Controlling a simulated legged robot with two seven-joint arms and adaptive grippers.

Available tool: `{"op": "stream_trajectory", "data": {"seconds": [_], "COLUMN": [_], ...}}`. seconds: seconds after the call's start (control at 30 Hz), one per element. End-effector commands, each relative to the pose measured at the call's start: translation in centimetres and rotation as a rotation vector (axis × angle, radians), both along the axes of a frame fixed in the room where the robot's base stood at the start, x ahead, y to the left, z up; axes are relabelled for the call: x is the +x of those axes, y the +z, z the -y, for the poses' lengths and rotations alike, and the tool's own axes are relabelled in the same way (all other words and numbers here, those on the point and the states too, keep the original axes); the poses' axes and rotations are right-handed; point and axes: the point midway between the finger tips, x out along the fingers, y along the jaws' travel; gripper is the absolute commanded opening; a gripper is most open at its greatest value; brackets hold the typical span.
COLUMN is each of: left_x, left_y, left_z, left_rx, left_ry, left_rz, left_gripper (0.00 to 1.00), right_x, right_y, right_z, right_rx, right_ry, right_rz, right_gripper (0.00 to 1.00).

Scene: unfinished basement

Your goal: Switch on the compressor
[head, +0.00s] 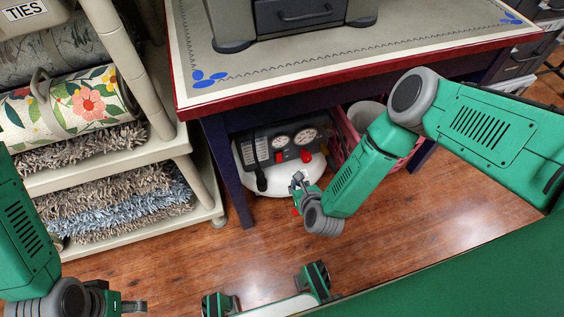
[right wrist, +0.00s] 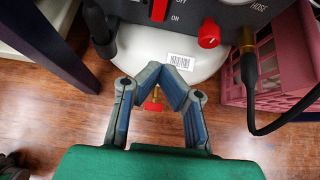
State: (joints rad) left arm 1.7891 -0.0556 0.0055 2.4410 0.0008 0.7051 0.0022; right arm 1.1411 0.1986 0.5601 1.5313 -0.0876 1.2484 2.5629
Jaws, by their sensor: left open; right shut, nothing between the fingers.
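The compressor has a white tank (head: 282,180) and a dark panel (head: 262,142) with two gauges, and stands on the floor under the table. In the right wrist view, its red switch (right wrist: 159,10) sits left of the OFF and ON labels, cut by the top edge; its setting cannot be told. A red knob (right wrist: 209,34) is to its right. My right gripper (head: 298,182) is shut and empty in front of the tank, below the panel; its fingertips (right wrist: 173,70) meet just under the barcode label. My left gripper (head: 130,307) is open at the bottom left, partly cut off.
The red-edged table (head: 330,78) overhangs the compressor, with a dark blue leg (head: 228,175) at its left. A pink crate (head: 345,138) stands to the right; a black hose (right wrist: 262,128) hangs before it. Shelves with rugs (head: 110,220) stand left.

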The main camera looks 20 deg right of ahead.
Motion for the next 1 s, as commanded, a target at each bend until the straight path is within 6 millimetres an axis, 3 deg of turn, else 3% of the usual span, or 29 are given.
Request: {"op": "stream_trajectory", "data": {"seconds": [0.27,0.67,0.8,1.0], "left_x": [0.0,0.0,0.0,0.0], "left_y": [-1.0,-5.0,-5.9,-6.5], "left_z": [-0.1,-0.1,-0.1,-0.1], "left_rx": [0.001,0.001,0.001,0.001], "left_ry": [0.002,0.001,0.001,0.001], "left_rz": [0.0,0.0,0.0,0.0], "left_gripper": [0.52,0.52,0.52,0.52], "right_x": [1.5,8.2,10.4,11.9], "right_y": [-1.1,-6.2,-6.3,-6.4], "right_z": [-0.3,-0.5,-0.7,-0.7], "right_rx": [-0.004,-0.001,-0.001,-0.001], "right_ry": [0.003,0.003,0.005,0.003], "right_rz": [0.002,0.004,0.004,0.001], "right_gripper": [0.0,0.0,0.0,0.0]}}
